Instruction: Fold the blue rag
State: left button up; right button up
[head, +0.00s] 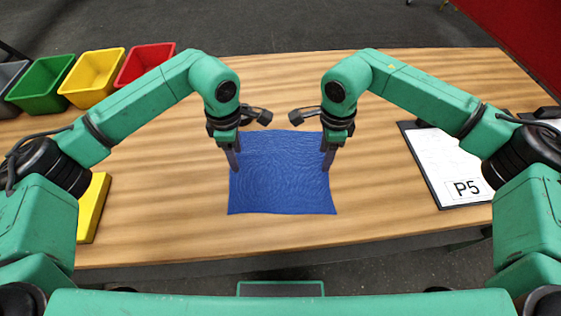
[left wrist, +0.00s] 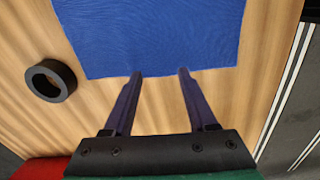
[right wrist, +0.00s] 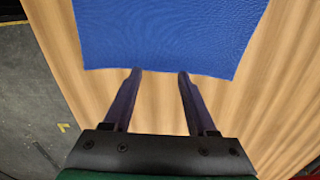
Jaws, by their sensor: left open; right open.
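The blue rag (head: 282,180) lies spread flat and roughly square on the wooden table, with slight ripples on its surface. My left gripper (head: 236,168) points down at the rag's left edge. In the left wrist view its two fingers (left wrist: 161,73) are apart, with their tips at the edge of the rag (left wrist: 155,35) and nothing between them. My right gripper (head: 327,168) points down at the rag's right edge. In the right wrist view its fingers (right wrist: 159,70) are apart and empty at the edge of the rag (right wrist: 165,35). I cannot tell whether the tips touch the cloth.
Red (head: 143,62), yellow (head: 93,76) and green (head: 40,85) bins stand at the back left. A yellow object (head: 93,207) lies at the left. A clipboard marked P5 (head: 447,165) lies at the right. A black ring (left wrist: 50,81) shows in the left wrist view.

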aim_at(322, 161)
pick_arm(q)
jog(key=f, duration=0.4)
jog(key=shift+w, duration=0.25)
pick_arm(e)
jog(key=f, duration=0.4)
jog(key=shift+w, duration=0.25)
pick_arm(q)
jog(key=shift+w+f, duration=0.15)
pick_arm(e)
jog(key=shift+w+f, duration=0.15)
pick_arm(q)
jog(key=shift+s+f+b, duration=0.1)
jog(key=shift+s+b, duration=0.15)
jog(key=shift+b, duration=0.05)
pick_arm(e)
jog(key=shift+s+f, duration=0.1)
jog(key=shift+s, duration=0.15)
pick_arm(q)
jog(key=shift+c, duration=0.6)
pick_arm(e)
jog(key=shift+c, duration=0.6)
pick_arm(q)
grip_shut()
pick_arm(e)
grip_shut()
